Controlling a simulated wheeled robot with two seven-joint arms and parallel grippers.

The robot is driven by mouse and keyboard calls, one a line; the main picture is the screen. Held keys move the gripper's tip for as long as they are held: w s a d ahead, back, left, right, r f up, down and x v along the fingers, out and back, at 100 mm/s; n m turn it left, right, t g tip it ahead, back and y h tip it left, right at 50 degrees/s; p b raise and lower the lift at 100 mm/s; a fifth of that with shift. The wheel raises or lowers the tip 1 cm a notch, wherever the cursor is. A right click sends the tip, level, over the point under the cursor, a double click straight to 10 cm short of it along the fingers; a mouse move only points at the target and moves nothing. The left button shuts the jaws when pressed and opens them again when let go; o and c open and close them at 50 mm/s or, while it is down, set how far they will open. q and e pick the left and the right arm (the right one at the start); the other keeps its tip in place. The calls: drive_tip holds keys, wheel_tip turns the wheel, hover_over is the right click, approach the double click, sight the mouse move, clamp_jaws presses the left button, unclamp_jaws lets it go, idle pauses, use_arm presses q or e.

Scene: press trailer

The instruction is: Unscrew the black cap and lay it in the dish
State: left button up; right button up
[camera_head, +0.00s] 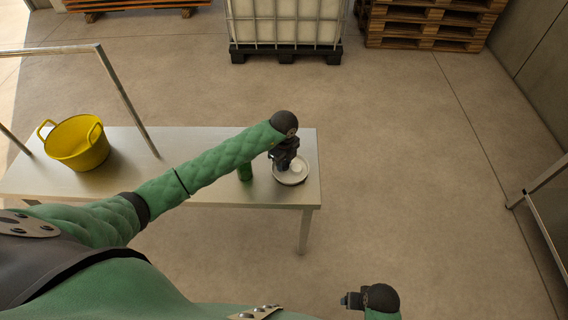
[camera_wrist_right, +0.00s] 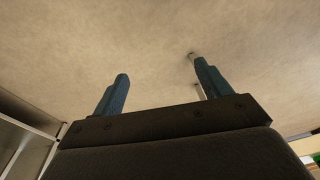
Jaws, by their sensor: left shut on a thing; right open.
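A pale round dish (camera_head: 291,180) stands near the right end of the metal table. My left gripper (camera_head: 283,168) points down over the dish, shut on the black cap, which I can hardly tell apart from the dark fingers. I cannot tell whether the cap touches the dish. A green bottle (camera_head: 245,173) stands on the table left of the dish; my left arm hides its top. My right gripper (camera_wrist_right: 162,85) is open and empty, with floor beyond its fingers; in the head view it is low at the right, away from the table.
The table (camera_head: 215,190) has a yellow bucket (camera_head: 77,145) at its left, with a metal rail frame (camera_head: 127,98) beside it. A caged white tank (camera_head: 285,22) and stacked pallets (camera_head: 430,25) stand at the back. The floor right of the table is clear.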

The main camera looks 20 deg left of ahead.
use_arm(q)
drive_tip(key=shift+f, duration=0.95)
use_arm(e)
wheel_tip(320, 180, down, 3)
drive_tip(key=shift+d+r, duration=0.1)
use_arm(q)
drive_tip(key=shift+f, duration=0.15)
use_arm(e)
drive_tip(key=shift+r, duration=0.2)
use_arm(q)
drive_tip(key=o, duration=0.8)
use_arm(e)
drive_tip(key=shift+r, duration=0.2)
